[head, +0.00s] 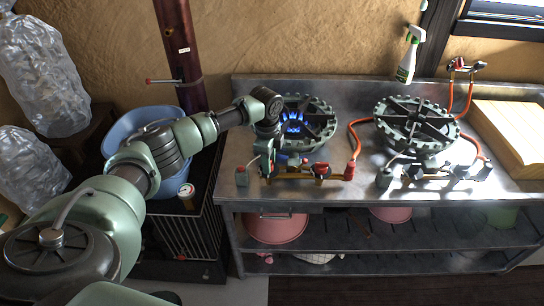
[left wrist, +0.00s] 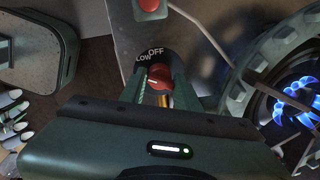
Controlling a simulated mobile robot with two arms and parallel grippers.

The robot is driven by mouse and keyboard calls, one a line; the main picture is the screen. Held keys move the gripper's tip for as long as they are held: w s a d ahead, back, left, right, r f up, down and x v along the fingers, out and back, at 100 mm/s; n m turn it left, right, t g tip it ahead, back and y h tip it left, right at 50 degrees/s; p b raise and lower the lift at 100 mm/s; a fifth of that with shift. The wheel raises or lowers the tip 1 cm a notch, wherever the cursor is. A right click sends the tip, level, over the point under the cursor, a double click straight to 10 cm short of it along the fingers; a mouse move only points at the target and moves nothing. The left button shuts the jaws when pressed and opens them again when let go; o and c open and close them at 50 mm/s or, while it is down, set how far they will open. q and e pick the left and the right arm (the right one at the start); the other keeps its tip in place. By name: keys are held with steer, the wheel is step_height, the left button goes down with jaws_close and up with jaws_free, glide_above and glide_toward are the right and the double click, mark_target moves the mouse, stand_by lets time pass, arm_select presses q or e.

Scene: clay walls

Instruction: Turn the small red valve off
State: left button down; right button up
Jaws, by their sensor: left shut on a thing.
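The small red valve (left wrist: 159,76) is a round red knob in the left wrist view, beside a dark dial marked "OFF" and "Low". My left gripper (left wrist: 160,84) is shut on it, with one green finger on each side. The fingers hide part of the knob. In the head view my left gripper (head: 275,166) reaches down at the front of the left gas burner (head: 318,127), and hides the knob there. Blue flame (head: 293,123) burns in this burner, and the flame also shows in the left wrist view (left wrist: 296,100). My right gripper is not in view.
A second burner (head: 416,123), unlit, stands to the right on the steel counter (head: 350,204). Orange hoses (head: 356,136) run beside the burners. A spray bottle (head: 408,58) is at the back wall, a wooden box (head: 514,134) at the right. A blue tub (head: 119,137) is at the left.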

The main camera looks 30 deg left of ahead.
arm_select(q)
steer(key=m, duration=0.4)
steer(key=m+p, duration=0.1)
steer(key=m, duration=0.1)
steer(key=shift+s+d+f+m, duration=0.15)
steer(key=shift+s+f+m, duration=0.05)
steer(key=shift+s+m, duration=0.1)
steer(key=m, duration=0.5)
steer(key=shift+m+h, duration=0.3)
steer(key=shift+h, duration=0.1)
steer(key=c, duration=1.1)
jaws_free()
steer(key=shift+r, duration=0.1)
steer(key=shift+r, duration=0.1)
steer(key=shift+w+r, duration=0.1)
steer(key=shift+r, duration=0.2)
steer(key=r, duration=0.4)
steer(key=r+b, duration=0.1)
steer(key=r, duration=0.2)
steer(key=shift+s+a+r, duration=0.1)
steer(key=shift+s+a, duration=0.1)
steer(key=shift+s, duration=0.05)
